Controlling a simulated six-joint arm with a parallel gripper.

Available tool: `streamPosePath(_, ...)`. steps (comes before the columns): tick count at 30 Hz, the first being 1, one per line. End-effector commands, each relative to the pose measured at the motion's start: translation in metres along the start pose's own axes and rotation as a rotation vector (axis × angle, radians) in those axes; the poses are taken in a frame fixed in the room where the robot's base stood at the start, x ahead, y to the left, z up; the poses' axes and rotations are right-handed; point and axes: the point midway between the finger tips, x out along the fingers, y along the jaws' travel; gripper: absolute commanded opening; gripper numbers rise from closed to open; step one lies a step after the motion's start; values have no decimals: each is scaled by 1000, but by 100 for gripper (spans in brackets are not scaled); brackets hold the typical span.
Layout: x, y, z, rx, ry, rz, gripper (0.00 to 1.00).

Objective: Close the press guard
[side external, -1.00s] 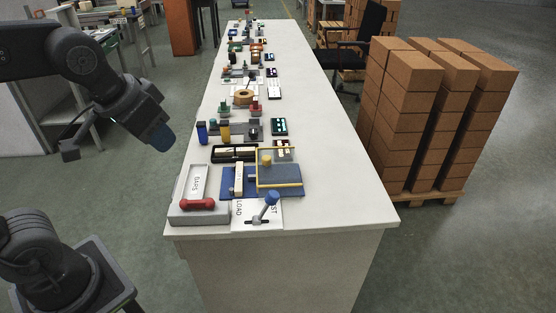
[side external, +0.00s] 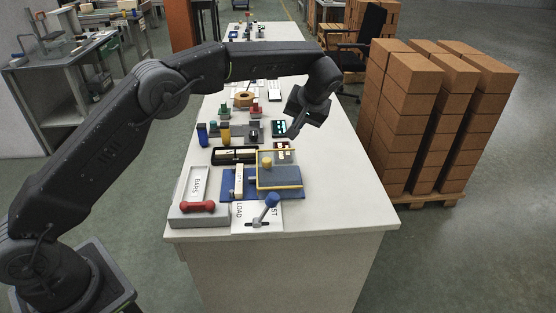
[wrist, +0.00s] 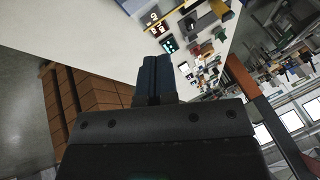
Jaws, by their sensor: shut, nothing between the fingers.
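The press sits near the front end of the white bench, with a blue base (side external: 228,186) and a yellow-edged guard panel (side external: 280,186) on its right part. A yellow knob (side external: 266,161) shows at the guard, and a pale block stands on the base left of it. I cannot tell the guard's exact angle. My gripper (side external: 293,130) is above the bench, behind and right of the guard, and apart from it. In the wrist view my gripper's dark blue fingers (wrist: 152,72) are together and empty. The guard is not clearly seen in the wrist view.
A lever with a blue knob (side external: 272,198) stands in front of the press. A black tray (side external: 234,155) and small bottles lie behind. Boxes on a pallet (side external: 420,120) stand right of the bench.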

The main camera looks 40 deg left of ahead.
Motion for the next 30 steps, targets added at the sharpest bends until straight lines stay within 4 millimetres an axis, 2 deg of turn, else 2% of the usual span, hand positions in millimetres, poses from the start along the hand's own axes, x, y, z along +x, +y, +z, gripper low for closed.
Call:
streamPosePath(1,19,16,1,-16,2,-27,0)
streamPosePath(3,38,30,3,-46,10,-61,0)
streamPosePath(6,60,46,7,-82,22,-98,0)
streamPosePath(10,76,56,11,-111,33,-126,0)
streamPosePath(17,94,56,12,-122,36,-138,0)
streamPosePath(20,110,54,12,-121,34,-138,0)
streamPosePath(30,180,44,10,-121,34,-137,0)
